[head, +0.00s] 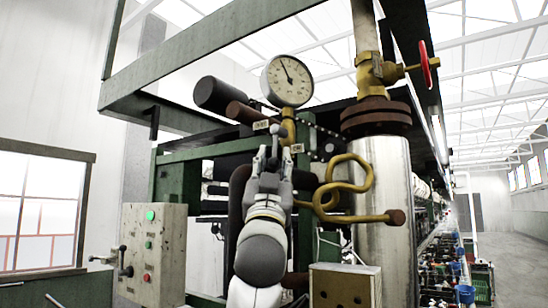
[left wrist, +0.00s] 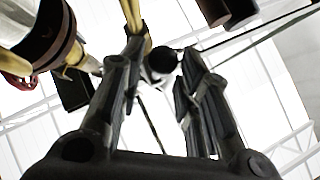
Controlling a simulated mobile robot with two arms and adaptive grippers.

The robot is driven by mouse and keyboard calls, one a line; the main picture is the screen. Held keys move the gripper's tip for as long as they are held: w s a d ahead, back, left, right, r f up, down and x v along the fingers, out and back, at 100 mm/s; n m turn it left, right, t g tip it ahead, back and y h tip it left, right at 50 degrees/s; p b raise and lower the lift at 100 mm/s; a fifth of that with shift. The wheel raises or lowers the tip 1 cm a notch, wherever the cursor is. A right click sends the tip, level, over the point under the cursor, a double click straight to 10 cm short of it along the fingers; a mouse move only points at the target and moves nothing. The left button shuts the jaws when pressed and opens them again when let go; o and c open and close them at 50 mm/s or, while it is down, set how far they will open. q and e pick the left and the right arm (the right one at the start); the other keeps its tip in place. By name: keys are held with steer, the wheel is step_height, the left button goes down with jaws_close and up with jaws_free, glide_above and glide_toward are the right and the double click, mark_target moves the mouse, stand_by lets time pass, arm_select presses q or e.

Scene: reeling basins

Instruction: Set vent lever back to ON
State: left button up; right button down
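My left gripper (head: 273,150) is raised in front of the pipework, just below the pressure gauge (head: 289,80). In the left wrist view its two fingers (left wrist: 162,62) stand apart, with a gap between them. A dark round knob (left wrist: 160,60) shows between the fingertips; it may be the end of the vent lever, and I cannot tell whether the fingers touch it. In the head view the gripper hides the lever. Two small labels sit beside the gripper: one at upper left (head: 261,125) and one at right (head: 297,148), which seems to read ON. My right gripper is not in view.
A bent brass pipe (head: 345,188) and a thick metal column (head: 385,220) stand close on the right. A red-wheeled valve (head: 425,63) is above. A control box (head: 152,255) with a green light is at lower left. An open aisle (head: 510,235) runs far right.

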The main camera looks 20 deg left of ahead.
arm_select(q)
steer(key=shift+v, duration=2.55)
steer(key=shift+a, duration=0.15)
steer(key=shift+c, duration=0.3)
